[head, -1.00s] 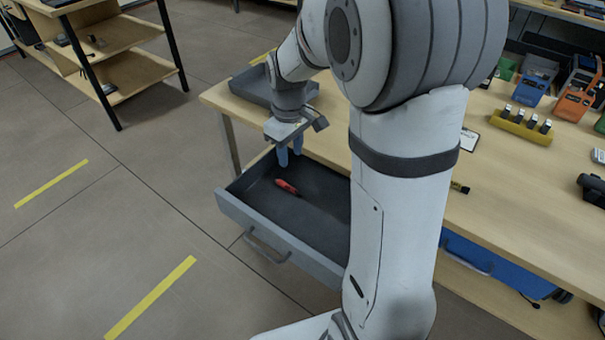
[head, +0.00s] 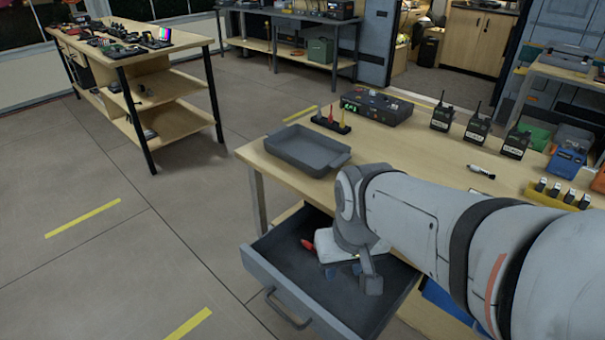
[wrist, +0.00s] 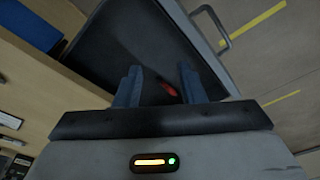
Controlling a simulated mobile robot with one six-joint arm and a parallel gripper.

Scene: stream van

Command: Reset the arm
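My gripper (head: 342,270) is over the open grey drawer (head: 281,289) under the workbench, with my arm reaching in from the right. In the wrist view its two blue fingers (wrist: 158,86) stand apart with nothing between them that I can see held. A red object (head: 307,243) lies on the drawer's dark floor, just left of my gripper; it also shows in the wrist view (wrist: 169,89), beyond the fingers and apart from them. The drawer also shows in the wrist view (wrist: 213,62).
The workbench top (head: 400,148) holds a grey tray (head: 307,150), a dark case (head: 376,107), several radios and a yellow holder (head: 552,194) with small items. A shelf table (head: 170,118) stands at the left back. The floor left of the drawer is clear.

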